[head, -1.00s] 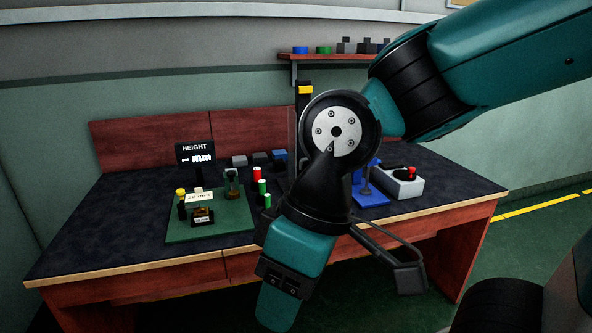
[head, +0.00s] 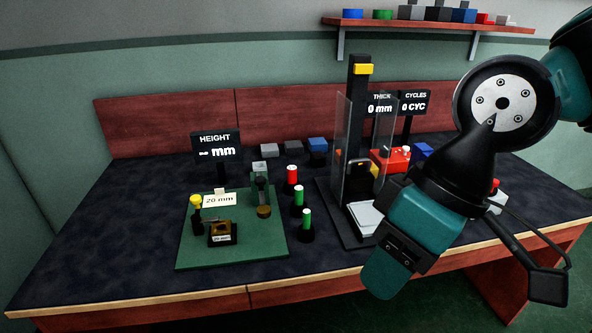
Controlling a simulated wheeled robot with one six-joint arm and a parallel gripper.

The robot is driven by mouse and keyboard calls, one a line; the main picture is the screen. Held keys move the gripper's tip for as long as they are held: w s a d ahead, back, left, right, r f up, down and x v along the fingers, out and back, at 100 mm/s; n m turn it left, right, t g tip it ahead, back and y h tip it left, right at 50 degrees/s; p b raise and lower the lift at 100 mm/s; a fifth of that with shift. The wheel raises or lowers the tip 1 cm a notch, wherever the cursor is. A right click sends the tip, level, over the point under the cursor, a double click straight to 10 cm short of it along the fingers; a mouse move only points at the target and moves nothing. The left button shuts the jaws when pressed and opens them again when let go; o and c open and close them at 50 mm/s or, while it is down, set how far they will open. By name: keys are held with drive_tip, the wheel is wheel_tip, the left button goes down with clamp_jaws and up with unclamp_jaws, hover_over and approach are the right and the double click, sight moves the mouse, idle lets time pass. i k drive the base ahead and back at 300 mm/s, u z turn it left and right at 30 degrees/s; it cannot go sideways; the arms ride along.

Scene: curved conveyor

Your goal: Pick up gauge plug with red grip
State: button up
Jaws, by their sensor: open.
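The gauge plug with red grip (head: 292,175) stands upright on the dark bench top, in a black base, just right of the green plate. Two similar plugs with green grips stand in front of it, a nearer one (head: 306,218) and a middle one (head: 299,195). Nothing covers the red plug. My arm hangs at the right side of the picture, well to the right of the plugs.
The green plate (head: 190,258) carries a small height fixture and a 20 mm card. A tall press with clear side panels (head: 343,140) stands right of the plugs. Grey and blue blocks (head: 318,145) lie behind. The bench's left part is clear.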

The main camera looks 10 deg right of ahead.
sight(291, 169)
drive_tip(key=u, duration=0.45)
drive_tip(key=i, duration=0.85)
drive_tip(key=u, duration=0.6)
